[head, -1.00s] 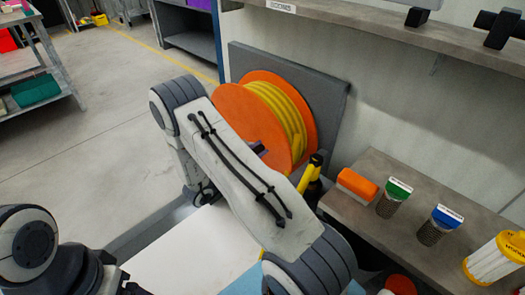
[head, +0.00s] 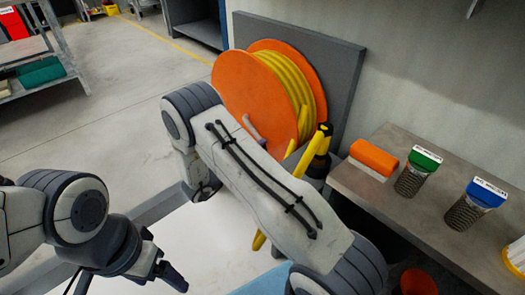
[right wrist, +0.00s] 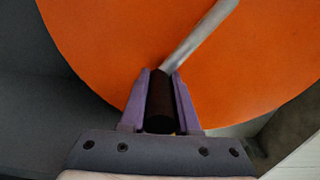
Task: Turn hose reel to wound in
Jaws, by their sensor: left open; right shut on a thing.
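The hose reel (head: 232,88) has an orange disc and wound yellow hose (head: 291,82), and stands against a grey panel. Its orange face fills much of the right wrist view (right wrist: 250,70). A metal crank arm (right wrist: 203,32) runs across the face to a dark handle (right wrist: 160,105). My left gripper (head: 132,282) is open and empty at the lower left, away from the reel.
A grey panel (head: 345,75) stands behind the reel. A shelf (head: 355,183) at right holds an orange block (head: 373,158), a green-capped part (head: 418,172) and a blue-capped part (head: 474,203). Open floor lies left.

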